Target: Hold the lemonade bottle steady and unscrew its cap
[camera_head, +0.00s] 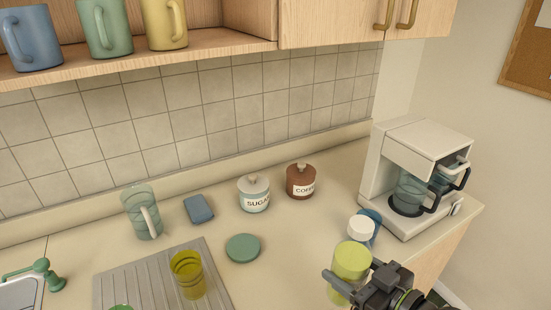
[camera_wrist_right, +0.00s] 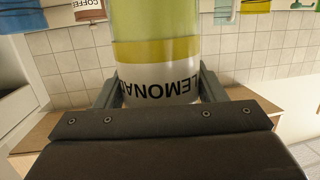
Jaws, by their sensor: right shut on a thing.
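The lemonade bottle (camera_head: 350,262) is at the lower right in the head view, with a yellow-green body and paler lower part. A white cap (camera_head: 361,228) appears to sit on its top. My right gripper (camera_head: 352,284) is shut around the bottle. In the right wrist view the bottle (camera_wrist_right: 155,25) fills the upper middle, with a yellow band and an upside-down LEMONADE label between my right gripper's fingers (camera_wrist_right: 158,92). The bottle's base is out of sight. My left gripper is not in view.
A coffee maker (camera_head: 422,145) and a blue item (camera_head: 372,216) stand close behind the bottle. Coffee (camera_head: 301,182) and sugar (camera_head: 253,195) jars, a green disc (camera_head: 243,248), a glass (camera_head: 187,274) on the drainboard (camera_head: 130,275) and a ribbed mug (camera_head: 140,212) stand leftward. Some counter is clear.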

